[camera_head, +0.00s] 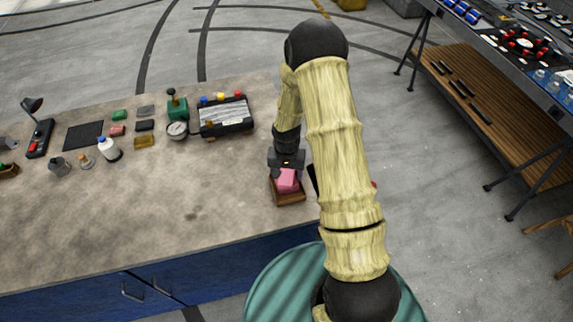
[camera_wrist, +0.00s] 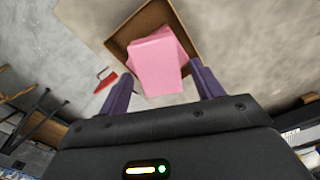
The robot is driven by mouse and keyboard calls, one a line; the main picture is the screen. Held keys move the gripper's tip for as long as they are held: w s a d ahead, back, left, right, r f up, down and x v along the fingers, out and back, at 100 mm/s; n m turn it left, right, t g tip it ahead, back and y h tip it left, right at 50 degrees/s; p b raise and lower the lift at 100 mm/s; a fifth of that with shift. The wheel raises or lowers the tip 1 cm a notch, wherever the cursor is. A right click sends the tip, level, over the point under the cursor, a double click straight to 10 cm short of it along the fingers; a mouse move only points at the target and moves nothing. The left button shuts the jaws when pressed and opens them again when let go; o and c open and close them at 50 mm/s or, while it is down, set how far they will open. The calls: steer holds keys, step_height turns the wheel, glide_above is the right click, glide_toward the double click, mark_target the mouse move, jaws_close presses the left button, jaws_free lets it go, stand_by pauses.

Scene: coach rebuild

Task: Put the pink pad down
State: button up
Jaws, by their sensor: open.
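The pink pad (camera_wrist: 156,62) is a pink block between the two fingers of my gripper (camera_wrist: 160,90) in the wrist view. The fingers stand apart, one on each side of it, with visible gaps. The pad sits in or over a small brown open box (camera_wrist: 121,38); how deep it sits I cannot tell. In the head view the pink pad (camera_head: 287,180) shows under my gripper (camera_head: 287,172), and the box (camera_head: 290,198) stands on the table near its right end. My arm hides part of the area to the right of the box.
The table (camera_head: 190,200) has free room left of the box. At its back are a black-framed device (camera_head: 224,116), a green gauge device (camera_head: 177,108), a white bottle (camera_head: 108,149) and several small coloured blocks. A red-topped item (camera_wrist: 105,78) lies near the box.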

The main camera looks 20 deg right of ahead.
mark_target(287, 175)
step_height(287, 175, up, 12)
steer(key=b, duration=0.4)
steer(key=shift+r, duration=0.1)
stand_by(0.6)
steer(key=s+r+n+t, duration=0.1)
steer(key=s+r+n, duration=0.1)
steer(key=s+r, duration=0.2)
steer(key=s+r+n+t, duration=0.1)
steer(key=s+r, duration=0.3)
steer(key=s, duration=0.7)
steer(key=shift+a+n+t, duration=0.15)
steer(key=shift+n+t, duration=0.15)
steer(key=shift+n, duration=0.4)
steer(key=shift+s+f+b, duration=0.1)
steer(key=shift+f+b, duration=0.3)
steer(key=shift+b, duration=0.05)
